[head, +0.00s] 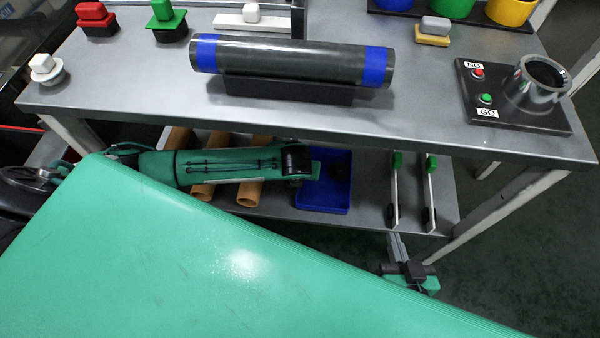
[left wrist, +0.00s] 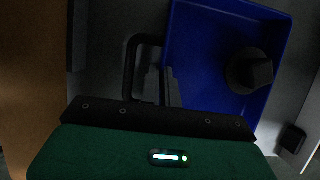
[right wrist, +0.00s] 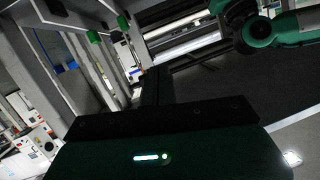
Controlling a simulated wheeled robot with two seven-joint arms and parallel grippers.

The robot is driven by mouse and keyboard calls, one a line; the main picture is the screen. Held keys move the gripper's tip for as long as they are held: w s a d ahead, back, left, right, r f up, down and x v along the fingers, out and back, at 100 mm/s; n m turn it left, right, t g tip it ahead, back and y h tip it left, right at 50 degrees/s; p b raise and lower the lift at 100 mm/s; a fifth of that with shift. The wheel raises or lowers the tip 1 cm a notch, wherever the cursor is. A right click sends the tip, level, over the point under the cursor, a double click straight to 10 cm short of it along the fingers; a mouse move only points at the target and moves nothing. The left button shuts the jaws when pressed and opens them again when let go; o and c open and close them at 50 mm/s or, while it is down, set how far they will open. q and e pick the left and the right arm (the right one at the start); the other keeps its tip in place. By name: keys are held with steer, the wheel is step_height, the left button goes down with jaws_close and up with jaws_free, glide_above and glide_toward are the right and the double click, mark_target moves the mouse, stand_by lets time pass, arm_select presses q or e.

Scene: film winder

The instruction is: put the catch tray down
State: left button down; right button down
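The catch tray, a blue open box (head: 338,196), is at the lower shelf in the head view. A dark round knob-like thing is inside it. The tray also shows in the left wrist view (left wrist: 205,35). My left gripper (head: 310,171) is at the tray's left wall, its dark fingers (left wrist: 168,88) close together at the rim beside a black loop. Whether the tray's underside touches the shelf is hidden. My right gripper (head: 393,243) hangs in front of the lower shelf, away from the tray; its fingers (right wrist: 156,86) look together and empty.
Orange-brown tubes (head: 251,190) lie on the lower shelf (head: 372,205) left of the tray. Two upright white pieces with green tops (head: 396,185) stand to its right. The upper bench (head: 430,115) overhangs it. A large green surface (head: 200,260) fills the foreground.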

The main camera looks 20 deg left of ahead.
arm_select(q)
steer(key=c, duration=1.6)
jaws_free()
steer(key=shift+c, duration=0.2)
